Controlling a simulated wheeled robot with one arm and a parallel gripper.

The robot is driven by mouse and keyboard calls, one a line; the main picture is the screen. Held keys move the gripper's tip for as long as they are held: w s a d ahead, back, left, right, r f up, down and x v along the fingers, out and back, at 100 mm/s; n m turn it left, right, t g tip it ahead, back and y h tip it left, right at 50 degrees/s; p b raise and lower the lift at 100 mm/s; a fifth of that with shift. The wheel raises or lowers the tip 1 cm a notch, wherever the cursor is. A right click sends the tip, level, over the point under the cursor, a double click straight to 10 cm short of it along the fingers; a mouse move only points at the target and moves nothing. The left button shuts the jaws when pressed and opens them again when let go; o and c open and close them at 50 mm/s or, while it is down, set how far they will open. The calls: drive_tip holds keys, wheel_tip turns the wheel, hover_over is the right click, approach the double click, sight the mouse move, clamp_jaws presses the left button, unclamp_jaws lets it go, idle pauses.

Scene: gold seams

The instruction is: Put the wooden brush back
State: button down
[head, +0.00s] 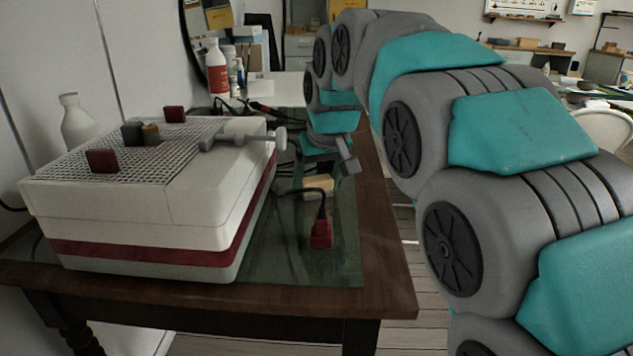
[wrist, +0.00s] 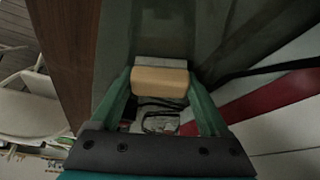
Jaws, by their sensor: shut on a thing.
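The wooden brush shows as a tan block (wrist: 160,82) between the two green fingers of my gripper (wrist: 160,92) in the wrist view. The fingers are shut on its two ends. In the head view the tan block (head: 318,184) is over the green mat, right of the white machine. I cannot tell whether the brush touches the mat.
The white machine with a red band (head: 150,215) fills the table's left side, with small blocks on its grid top. A red plug with a black cable (head: 321,232) is on the green mat (head: 335,262) near the brush. Bottles (head: 217,68) stand behind. The table's right edge (head: 385,230) is close.

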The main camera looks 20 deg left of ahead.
drive_tip(key=shift+f, duration=0.3)
drive_tip(key=shift+f, duration=0.3)
drive_tip(key=shift+c, duration=1.4)
unclamp_jaws()
drive_tip(key=shift+s, duration=0.1)
drive_tip(key=shift+o, duration=1.4)
drive_tip(key=shift+f, duration=0.35)
drive_tip(key=shift+d, duration=0.1)
drive_tip(key=v, duration=1.3)
drive_tip(key=shift+w+r, duration=0.25)
drive_tip(key=shift+r, duration=0.35)
